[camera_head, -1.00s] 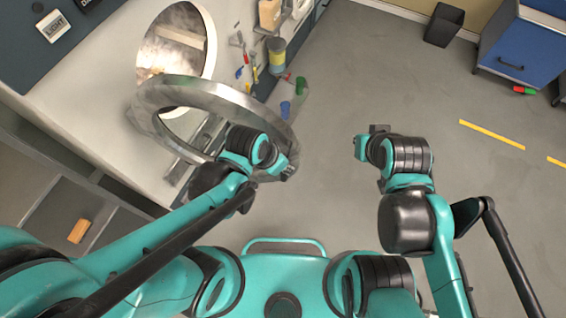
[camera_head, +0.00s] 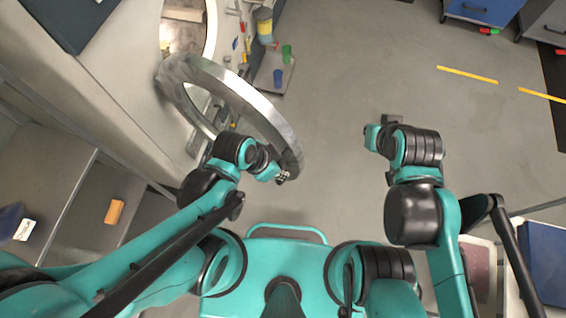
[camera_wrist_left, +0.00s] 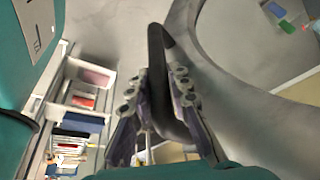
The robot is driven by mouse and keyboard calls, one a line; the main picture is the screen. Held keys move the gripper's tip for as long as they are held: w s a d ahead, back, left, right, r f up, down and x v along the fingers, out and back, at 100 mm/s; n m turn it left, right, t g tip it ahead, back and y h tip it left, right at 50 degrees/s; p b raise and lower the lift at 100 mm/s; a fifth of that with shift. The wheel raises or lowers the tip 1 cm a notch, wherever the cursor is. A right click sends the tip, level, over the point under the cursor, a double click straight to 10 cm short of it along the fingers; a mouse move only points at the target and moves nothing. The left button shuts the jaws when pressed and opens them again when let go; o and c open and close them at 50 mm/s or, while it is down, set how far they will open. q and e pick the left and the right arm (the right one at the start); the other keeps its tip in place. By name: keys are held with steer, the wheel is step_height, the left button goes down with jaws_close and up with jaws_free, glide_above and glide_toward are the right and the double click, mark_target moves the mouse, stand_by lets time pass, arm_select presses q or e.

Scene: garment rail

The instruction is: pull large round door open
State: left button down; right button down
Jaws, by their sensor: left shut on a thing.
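The large round door (camera_head: 233,88) is a thick metal ring, swung out from the round opening (camera_head: 184,30) in the pale machine front at upper left in the head view. In the left wrist view the door's grey face (camera_wrist_left: 238,105) fills the right side, with a dark handle (camera_wrist_left: 163,75) standing on it. My left gripper (camera_wrist_left: 160,105) is shut on this dark handle, its fingers on either side. In the head view my left gripper (camera_head: 281,177) is at the door's near right edge. My right gripper (camera_head: 381,128) hangs over bare floor; its fingers are too small to read.
A tray (camera_head: 266,80) with blue and green cups is beyond the door. Open shelving (camera_head: 75,200) with an orange block (camera_head: 115,212) stands at left. A blue cabinet (camera_head: 484,10) is at top right. The middle floor is clear.

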arm_select(q)
steer(key=shift+s+a, duration=0.2)
steer(key=shift+s, duration=0.05)
steer(key=c, duration=1.4)
jaws_free()
steer(key=shift+v, duration=6)
steer(key=w+a+f+n+t+y+b, duration=0.1)
steer(key=w+a+f+n+b, duration=0.2)
steer(key=f+b, duration=0.2)
steer(key=w+a+f+n+t+y+b, duration=0.1)
steer(key=w+a+f+n+t+b, duration=0.1)
steer(key=f+b, duration=0.4)
steer(key=w+a+f+n+t+y+b, duration=0.1)
steer(key=w+a+f+n+b, duration=0.4)
steer(key=f+n+b, duration=0.1)
steer(key=shift+t+y+b, duration=0.3)
steer(key=shift+y+b, duration=0.1)
steer(key=shift+b, duration=0.45)
